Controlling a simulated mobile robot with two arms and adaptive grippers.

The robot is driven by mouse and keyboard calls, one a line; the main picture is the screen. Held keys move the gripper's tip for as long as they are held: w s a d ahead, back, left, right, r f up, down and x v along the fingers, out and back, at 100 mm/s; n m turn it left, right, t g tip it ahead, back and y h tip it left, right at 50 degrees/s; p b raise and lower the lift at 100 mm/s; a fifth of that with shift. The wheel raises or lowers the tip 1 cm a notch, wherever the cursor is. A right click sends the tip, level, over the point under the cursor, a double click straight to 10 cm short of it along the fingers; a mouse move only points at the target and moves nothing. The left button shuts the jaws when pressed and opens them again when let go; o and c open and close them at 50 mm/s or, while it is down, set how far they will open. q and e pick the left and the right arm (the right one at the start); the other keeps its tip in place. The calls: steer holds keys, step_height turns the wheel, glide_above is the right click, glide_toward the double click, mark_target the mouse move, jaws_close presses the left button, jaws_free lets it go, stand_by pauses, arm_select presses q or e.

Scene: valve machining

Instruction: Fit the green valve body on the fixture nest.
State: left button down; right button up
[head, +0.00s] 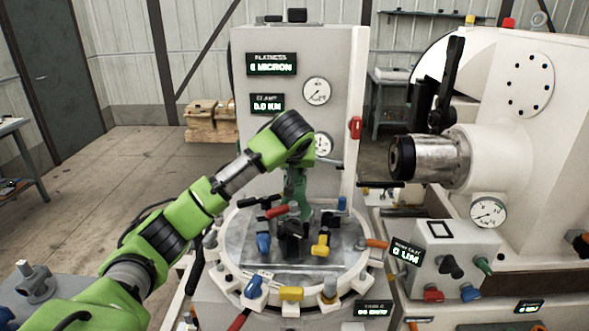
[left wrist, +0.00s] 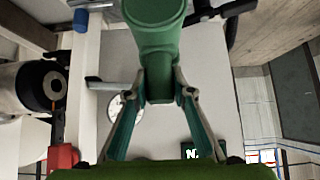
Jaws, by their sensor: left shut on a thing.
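The green valve body (left wrist: 157,28) is between the fingers of my left gripper (left wrist: 170,95) in the left wrist view, with a rounded wide part and a narrower stem where the fingers meet it. In the head view my left gripper (head: 296,178) points down above the round machine table, shut on the valve body. There the body is mostly hidden by or blends with the green fingers. The fixture nest seems to be the dark blocks (head: 292,240) on the metal plate below it; whether the body touches them I cannot tell. My right gripper is not in view.
The round table (head: 232,262) carries blue, yellow and red-handled clamps around its rim. A tall grey panel (head: 280,130) with gauges stands close behind. A white machine with a metal spindle (head: 437,157) and a control box (head: 447,245) stand at the right. Open floor lies left.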

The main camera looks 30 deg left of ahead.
arm_select(q)
steer(key=shift+r+p, duration=0.25)
steer(key=shift+p, duration=0.7)
stand_by(1.2)
steer(key=shift+f+b, duration=0.5)
steer(key=shift+f, duration=0.65)
steer(key=c, duration=1.7)
jaws_free()
steer(key=shift+s+d, duration=0.1)
steer(key=shift+s, duration=0.1)
steer(key=shift+f, duration=0.2)
steer(key=v, duration=1.2)
steer(key=shift+r, duration=0.2)
